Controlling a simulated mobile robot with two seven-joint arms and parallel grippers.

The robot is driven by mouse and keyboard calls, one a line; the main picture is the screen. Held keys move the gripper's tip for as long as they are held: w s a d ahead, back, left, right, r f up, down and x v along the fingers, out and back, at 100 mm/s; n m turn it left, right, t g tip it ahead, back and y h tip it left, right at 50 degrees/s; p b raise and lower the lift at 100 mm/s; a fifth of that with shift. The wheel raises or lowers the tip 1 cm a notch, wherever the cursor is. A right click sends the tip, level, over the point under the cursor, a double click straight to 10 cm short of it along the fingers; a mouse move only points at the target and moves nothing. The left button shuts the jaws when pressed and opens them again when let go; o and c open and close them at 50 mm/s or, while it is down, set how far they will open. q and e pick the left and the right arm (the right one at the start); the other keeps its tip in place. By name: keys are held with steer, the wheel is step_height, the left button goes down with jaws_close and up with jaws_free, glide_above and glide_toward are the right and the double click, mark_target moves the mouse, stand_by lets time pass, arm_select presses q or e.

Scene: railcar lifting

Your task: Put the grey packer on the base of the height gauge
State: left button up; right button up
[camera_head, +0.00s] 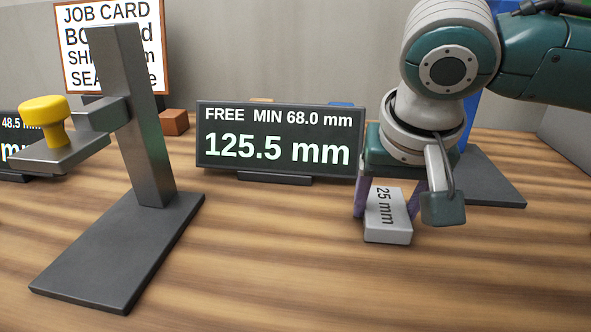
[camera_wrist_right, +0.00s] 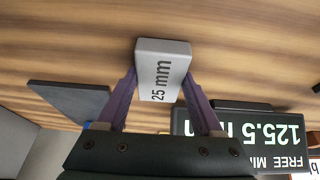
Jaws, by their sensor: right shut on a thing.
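The grey packer (camera_head: 387,220), marked "25 mm", is between the fingers of my right gripper (camera_head: 391,192), which is shut on it. The packer also shows in the right wrist view (camera_wrist_right: 163,62), its far end sticking out past the fingertips. It is low over the wooden table; I cannot tell whether it touches. The height gauge has a flat dark base (camera_head: 118,255) at the left, bare on top, with an upright grey column (camera_head: 132,120). A side arm (camera_head: 62,152) on the column carries a yellow knob (camera_head: 45,112). My left gripper is not in view.
A display (camera_head: 280,140) reading "125.5 mm" and "FREE MIN 68.0 mm" stands between the gauge and my right gripper. A dark plate (camera_head: 495,180) and a blue upright (camera_head: 468,115) are behind my right arm. A job card (camera_head: 75,45) stands at back left. The front middle table is clear.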

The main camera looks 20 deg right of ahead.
steer(key=shift+f, duration=0.1)
steer(key=o, duration=1.5)
